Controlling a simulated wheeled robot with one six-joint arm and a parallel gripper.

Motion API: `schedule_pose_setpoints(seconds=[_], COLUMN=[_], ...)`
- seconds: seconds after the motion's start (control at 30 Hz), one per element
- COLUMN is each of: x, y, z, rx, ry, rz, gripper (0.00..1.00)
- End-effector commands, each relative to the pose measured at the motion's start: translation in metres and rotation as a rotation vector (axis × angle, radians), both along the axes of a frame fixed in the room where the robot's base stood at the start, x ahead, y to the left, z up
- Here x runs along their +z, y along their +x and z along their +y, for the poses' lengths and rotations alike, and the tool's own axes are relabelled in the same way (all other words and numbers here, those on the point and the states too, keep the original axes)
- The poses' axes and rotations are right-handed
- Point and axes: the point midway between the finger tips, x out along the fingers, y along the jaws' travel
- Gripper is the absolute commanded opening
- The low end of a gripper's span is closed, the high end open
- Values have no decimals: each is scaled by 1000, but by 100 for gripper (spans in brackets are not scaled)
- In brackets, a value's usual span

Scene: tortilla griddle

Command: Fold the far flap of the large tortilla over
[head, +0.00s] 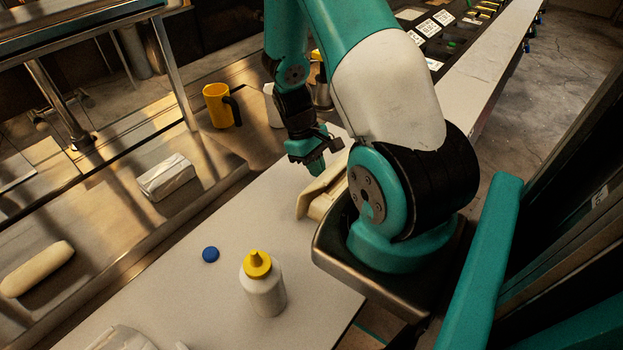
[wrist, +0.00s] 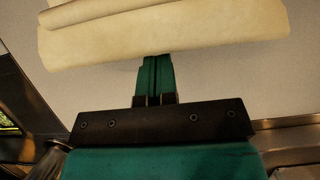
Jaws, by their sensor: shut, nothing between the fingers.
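The large tortilla (head: 318,196) is pale and lies on the white board in the head view, partly hidden behind my arm. In the wrist view the tortilla (wrist: 170,36) spans the top of the picture, with a rolled or folded layer on top of a flat edge. My gripper (head: 316,168) is just beyond the tortilla in the head view, pointing down. In the wrist view my gripper (wrist: 155,62) has its green fingers together and empty, with the tips at the tortilla's near edge there. I cannot tell whether they touch it.
A white bottle with a yellow cap (head: 263,285) and a blue disc (head: 210,255) are on the white board (head: 190,290). A yellow mug (head: 217,106), a white wrapped block (head: 166,177) and a pale roll (head: 38,268) are on the steel counter. The board's middle is mostly free.

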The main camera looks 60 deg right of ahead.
Motion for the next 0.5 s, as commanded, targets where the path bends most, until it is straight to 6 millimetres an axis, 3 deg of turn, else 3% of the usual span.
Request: schedule_pose_setpoints(seconds=[0.5], x=[-2], y=[-9], z=[1], rx=[0], ry=[1], rz=[2], gripper=[0])
